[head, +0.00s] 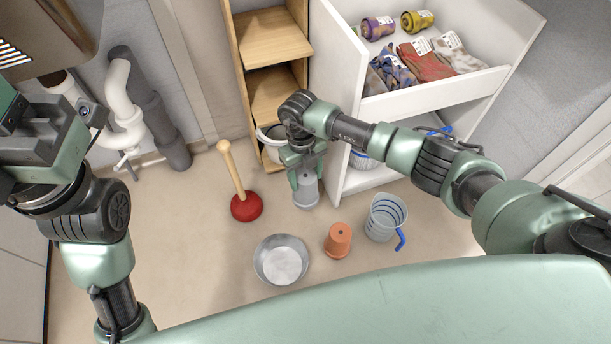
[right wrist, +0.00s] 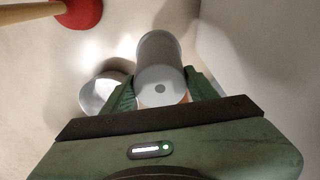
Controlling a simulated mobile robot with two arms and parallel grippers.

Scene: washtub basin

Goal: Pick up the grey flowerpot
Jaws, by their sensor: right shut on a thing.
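The grey flowerpot (head: 306,191) is upside down in the head view, between the fingers of my right gripper (head: 305,178). In the right wrist view the grey flowerpot (right wrist: 160,72) shows its base with a small round hole, and the fingers of my right gripper (right wrist: 160,92) close on it from both sides. I cannot tell for sure whether its rim touches the floor. My left arm comes in at the left of the head view, but its fingers are not clearly seen.
A red plunger (head: 246,206), a metal bowl (head: 282,260), a terracotta pot (head: 338,240) and a measuring jug (head: 385,217) stand on the floor nearby. A white shelf unit (head: 440,96) is close on the right, and a wooden shelf (head: 272,52) stands behind.

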